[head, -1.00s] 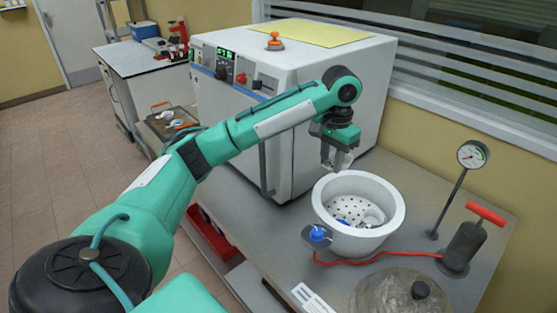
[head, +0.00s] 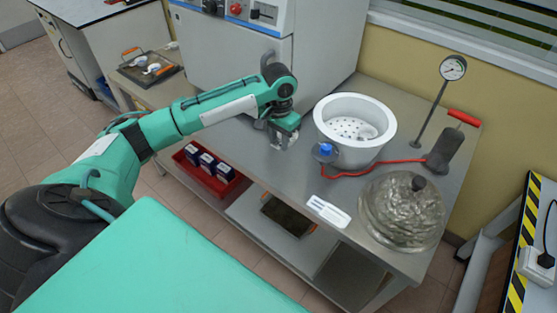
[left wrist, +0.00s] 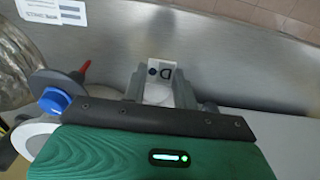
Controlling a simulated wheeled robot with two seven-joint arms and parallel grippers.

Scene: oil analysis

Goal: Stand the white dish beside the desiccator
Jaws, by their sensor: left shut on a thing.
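The desiccator is a white round bowl (head: 326,120) on the grey bench, open on top, with a perforated plate inside. A blue-knobbed valve (head: 326,151) is on its near left side. My left gripper (head: 283,143) is left of the bowl, low over the bench. It is shut on the small white dish, which shows between the fingers in the left wrist view (left wrist: 157,95) with a tag marked "D" and a blue dot. In the head view the fingers mostly hide the dish. I cannot tell whether it touches the bench. My right gripper is not in view.
A glass lid (head: 402,215) stands on the bench in front of the bowl. A red hose (head: 372,167) runs to a hand pump (head: 445,150). A label card (head: 328,211) lies at the front edge. The oven (head: 230,60) stands behind my left arm.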

